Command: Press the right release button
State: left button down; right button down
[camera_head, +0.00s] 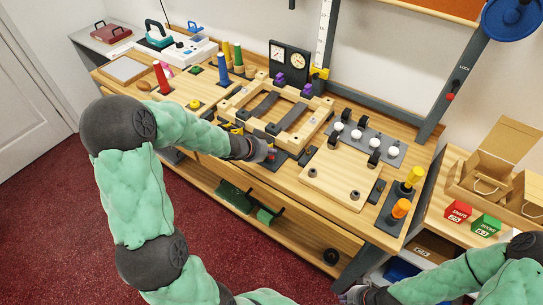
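A light wooden frame (316,119) with dark bars (283,117) and two purple knobs (307,91) stands on the middle of the counter. I cannot make out for sure which part is the right release button. Small dark pieces (306,157) lie along the frame's front edge. My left gripper (271,152) is low at this front edge, close to the dark pieces, and covers part of that spot. Contact cannot be told, nor whether its fingers are open. My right gripper (348,295) is at the bottom edge, in front of the counter and away from the frame; its fingers are too small to read.
A wooden board (335,180) and a grey strip with white balls (365,144) lie right of the frame. Coloured cones stand at the left. A side table holds a cardboard box (498,160) and red and green blocks.

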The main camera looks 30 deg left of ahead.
aim_at(270, 157)
pick_arm(q)
jog(key=shift+f+b, duration=0.35)
jog(key=shift+f, duration=0.2)
dwell(0.7)
dwell(0.3)
jog(key=shift+r+p, duration=0.95)
jog(key=shift+p, duration=0.15)
notch_tip(270, 157, up, 5)
jog(key=p, duration=0.5)
jog(key=shift+r+p, duration=0.1)
jog(key=shift+p, duration=0.25)
